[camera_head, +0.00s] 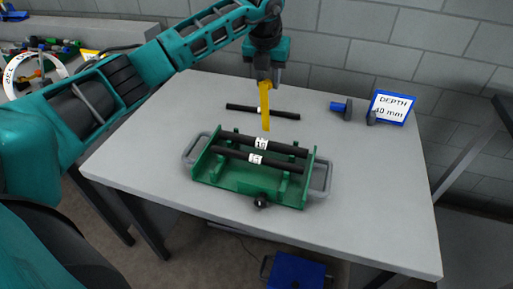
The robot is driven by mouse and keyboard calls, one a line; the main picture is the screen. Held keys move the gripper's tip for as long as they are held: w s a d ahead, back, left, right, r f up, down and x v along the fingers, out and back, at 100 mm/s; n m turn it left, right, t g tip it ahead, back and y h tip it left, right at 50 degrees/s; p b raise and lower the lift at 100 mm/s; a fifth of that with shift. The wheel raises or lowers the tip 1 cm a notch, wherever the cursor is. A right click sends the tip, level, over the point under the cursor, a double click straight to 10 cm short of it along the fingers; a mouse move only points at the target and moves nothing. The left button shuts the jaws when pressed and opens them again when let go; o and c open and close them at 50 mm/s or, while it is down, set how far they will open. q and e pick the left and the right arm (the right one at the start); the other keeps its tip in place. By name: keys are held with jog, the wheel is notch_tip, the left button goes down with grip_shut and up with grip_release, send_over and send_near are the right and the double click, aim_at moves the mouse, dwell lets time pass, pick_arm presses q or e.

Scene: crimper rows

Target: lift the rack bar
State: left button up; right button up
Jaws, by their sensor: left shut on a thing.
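A green rack (246,181) with grey side handles stands on the grey table. Two black bars with white labels lie across it, a rear bar (283,148) and a front bar (225,154). Another black bar (240,108) lies on the table behind the rack. I cannot tell which is the rack bar. My left gripper (264,82) points down above the table behind the rack, shut on a long yellow piece (265,108). The yellow piece hangs down and hides part of the loose bar. Whether it touches anything is unclear. My right gripper is out of view.
A blue-framed sign (393,107) reading "DEPTH 10 mm" stands at the back right, beside a small blue and dark item (342,109). A block wall closes the back. A blue bin (297,272) is below the front edge. The table's right side is clear.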

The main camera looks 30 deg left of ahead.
pick_arm(q)
jog(key=shift+w+a+f, duration=0.1)
jog(key=shift+w+a, duration=0.15)
jog(key=shift+w, duration=0.75)
jog(key=shift+w+a+f, duration=0.1)
jog(key=shift+w+a, duration=0.1)
jog(key=shift+w, duration=0.75)
jog(key=shift+w+a, duration=0.25)
jog(key=shift+w, duration=0.75)
jog(key=shift+c, duration=0.2)
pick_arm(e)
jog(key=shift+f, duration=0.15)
pick_arm(q)
jog(key=shift+c, duration=0.3)
grip_shut()
jog(key=shift+o, duration=1.5)
grip_release()
jog(key=v, duration=1.3)
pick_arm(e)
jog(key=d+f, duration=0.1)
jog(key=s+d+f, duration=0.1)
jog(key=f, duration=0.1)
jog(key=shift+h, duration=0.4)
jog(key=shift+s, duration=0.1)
